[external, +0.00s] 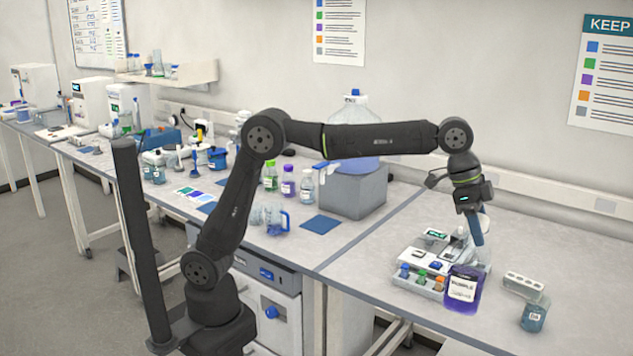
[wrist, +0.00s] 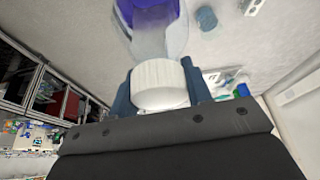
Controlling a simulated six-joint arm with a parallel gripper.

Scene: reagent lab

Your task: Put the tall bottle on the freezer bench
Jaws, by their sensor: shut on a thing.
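The tall bottle (external: 463,288) has purple contents, a white label and a clear upper part. It is over the right-hand bench (external: 560,270), in front of a white tray. My gripper (external: 478,240) points down at its top. In the wrist view my gripper (wrist: 160,82) is shut on the bottle's white cap (wrist: 160,84), with one blue finger on each side. The clear shoulder and purple liquid of the bottle (wrist: 152,28) show beyond the cap. I cannot tell whether its base touches the bench. A white under-bench unit (external: 270,290) stands below the left bench.
A white tray (external: 418,282) with coloured caps sits close behind and left of the bottle. A small bottle (external: 534,315) and a white rack (external: 524,286) stand to its right. A grey box (external: 352,193), a blue mat (external: 320,225) and several small bottles are on the left bench.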

